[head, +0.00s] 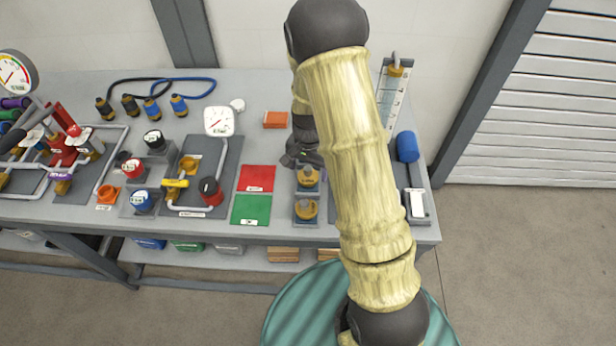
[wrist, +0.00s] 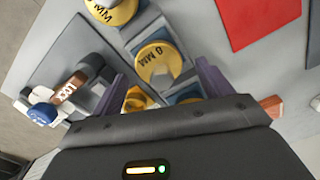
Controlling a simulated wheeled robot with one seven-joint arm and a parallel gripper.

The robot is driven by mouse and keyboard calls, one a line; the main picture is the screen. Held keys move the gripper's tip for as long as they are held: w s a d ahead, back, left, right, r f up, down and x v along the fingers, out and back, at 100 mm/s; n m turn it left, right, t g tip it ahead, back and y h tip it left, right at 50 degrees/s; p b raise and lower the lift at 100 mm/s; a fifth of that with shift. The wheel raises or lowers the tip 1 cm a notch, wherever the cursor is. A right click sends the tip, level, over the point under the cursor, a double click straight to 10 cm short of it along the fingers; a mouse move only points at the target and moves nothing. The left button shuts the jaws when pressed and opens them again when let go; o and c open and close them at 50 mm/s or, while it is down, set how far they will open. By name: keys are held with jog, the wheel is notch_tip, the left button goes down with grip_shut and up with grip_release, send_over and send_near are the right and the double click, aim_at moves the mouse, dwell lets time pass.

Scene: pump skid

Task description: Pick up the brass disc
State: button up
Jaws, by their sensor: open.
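Several brass-coloured discs sit in a row on grey and blue holders. In the wrist view one disc marked 8 MM (wrist: 155,60) lies ahead of my gripper (wrist: 160,78), roughly between its two purple fingers. Another marked disc (wrist: 112,10) is at the top edge. A further brass piece (wrist: 137,98) is partly hidden by the gripper body. My gripper is open, with nothing seen held. In the head view two discs show, the farther one (head: 308,177) and the nearer one (head: 306,210). My gripper (head: 302,158) is just behind the farther one, partly covered by my arm.
Red (head: 257,178) and green (head: 250,210) pads lie left of the discs. An orange block (head: 275,119) and a white gauge (head: 219,121) stand farther back. Pipework fills the left side.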

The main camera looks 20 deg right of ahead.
aim_at(309, 169)
jog(key=shift+f, duration=1.3)
jog(key=c, duration=1.2)
jog(key=shift+o, duration=0.2)
jog(key=shift+r, duration=0.15)
notch_tip(309, 169, up, 10)
jog(key=shift+f+b, duration=0.1)
jog(key=shift+b, duration=0.5)
jog(key=shift+p, duration=0.45)
